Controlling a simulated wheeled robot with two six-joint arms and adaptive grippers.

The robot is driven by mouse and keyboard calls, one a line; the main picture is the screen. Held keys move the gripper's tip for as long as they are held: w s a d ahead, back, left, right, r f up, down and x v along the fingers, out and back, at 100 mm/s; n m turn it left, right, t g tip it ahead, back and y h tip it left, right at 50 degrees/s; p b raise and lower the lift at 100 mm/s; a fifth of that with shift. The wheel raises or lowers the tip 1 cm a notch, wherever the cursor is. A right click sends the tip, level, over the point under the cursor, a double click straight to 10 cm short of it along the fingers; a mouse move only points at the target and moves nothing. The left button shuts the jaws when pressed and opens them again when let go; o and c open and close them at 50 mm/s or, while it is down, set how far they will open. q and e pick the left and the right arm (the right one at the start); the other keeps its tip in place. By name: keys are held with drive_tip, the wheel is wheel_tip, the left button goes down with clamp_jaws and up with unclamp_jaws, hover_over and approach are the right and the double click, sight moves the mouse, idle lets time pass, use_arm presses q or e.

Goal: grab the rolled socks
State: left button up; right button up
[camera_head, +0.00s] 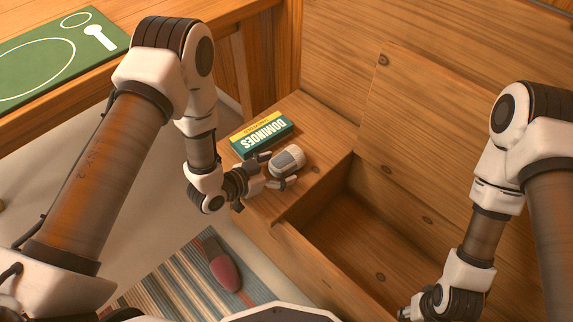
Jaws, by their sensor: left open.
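The rolled socks (289,158), a small rounded grey and white bundle, lie on the wooden ledge at the left of the open bench compartment. My left gripper (276,170) is open at the near left side of the bundle, one finger on its left and the other along its near side. I cannot tell whether the fingers touch it.
A green and yellow dominoes box (261,135) lies just behind the socks. The open wooden compartment (352,236) is to their right. A red and grey slipper (222,268) lies on a striped rug (165,283). A green placemat (60,50) is at upper left.

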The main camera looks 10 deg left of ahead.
use_arm(q)
drive_tip(key=c, duration=1.2)
drive_tip(key=shift+r, duration=0.15)
drive_tip(key=shift+c, duration=0.2)
